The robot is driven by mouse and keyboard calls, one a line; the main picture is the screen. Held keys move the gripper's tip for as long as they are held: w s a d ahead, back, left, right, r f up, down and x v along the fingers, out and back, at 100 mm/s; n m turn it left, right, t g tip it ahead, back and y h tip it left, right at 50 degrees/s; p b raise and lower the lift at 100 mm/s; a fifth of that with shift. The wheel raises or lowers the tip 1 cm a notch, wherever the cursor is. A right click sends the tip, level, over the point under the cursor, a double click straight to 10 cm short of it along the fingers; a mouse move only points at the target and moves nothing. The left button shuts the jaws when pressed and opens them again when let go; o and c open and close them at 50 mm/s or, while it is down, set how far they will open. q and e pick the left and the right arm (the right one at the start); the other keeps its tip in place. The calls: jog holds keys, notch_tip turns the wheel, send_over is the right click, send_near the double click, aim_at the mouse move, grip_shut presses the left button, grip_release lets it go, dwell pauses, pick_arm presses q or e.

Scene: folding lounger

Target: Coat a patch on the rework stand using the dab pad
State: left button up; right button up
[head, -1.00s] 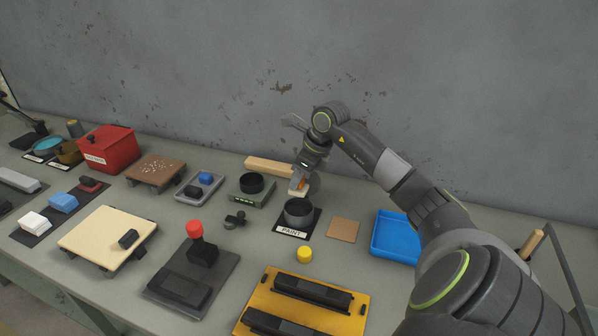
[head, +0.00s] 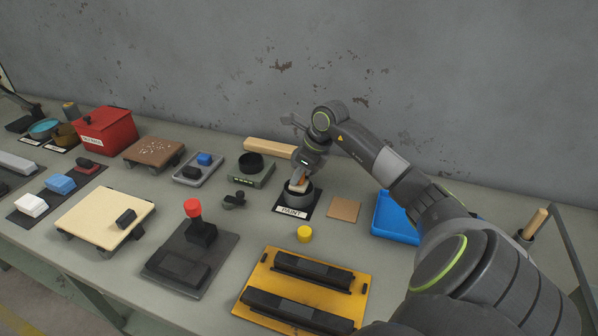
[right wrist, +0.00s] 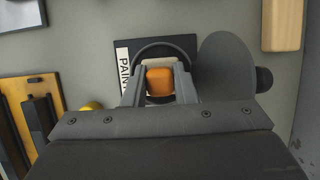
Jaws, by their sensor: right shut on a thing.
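My right gripper (head: 301,176) is shut on the dab pad, which has an orange handle (right wrist: 160,82) and a pale pad (right wrist: 158,62). It holds the pad down at the mouth of the dark round paint pot (head: 300,200); whether the pad touches paint is hidden. The pot stands on a black mat labelled PAINT (head: 292,212). Two low stands are in the head view: a cream-topped one (head: 92,214) with a black block on its right side, and a brown speckled one (head: 153,151). No readable label shows which is the rework stand. My left gripper is not in view.
Right of the pot lie a tan square (head: 344,209) and a blue tray (head: 390,225). A yellow cylinder (head: 304,233) and a yellow fixture (head: 258,284) are in front. A black fixture with a red knob (head: 193,207) stands between pot and cream stand. A wooden bar (head: 268,148) lies behind.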

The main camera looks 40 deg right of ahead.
jog(key=shift+f+b, duration=0.5)
jog(key=shift+b, duration=0.05)
dwell(0.7)
jog(key=shift+f+b, duration=0.1)
jog(key=shift+b, duration=0.25)
dwell(1.6)
notch_tip(320, 180, up, 2)
jog(key=shift+r+p, duration=0.1)
jog(key=shift+p, duration=0.45)
jog(key=shift+r+p, duration=1.05)
jog(key=shift+r, duration=1.45)
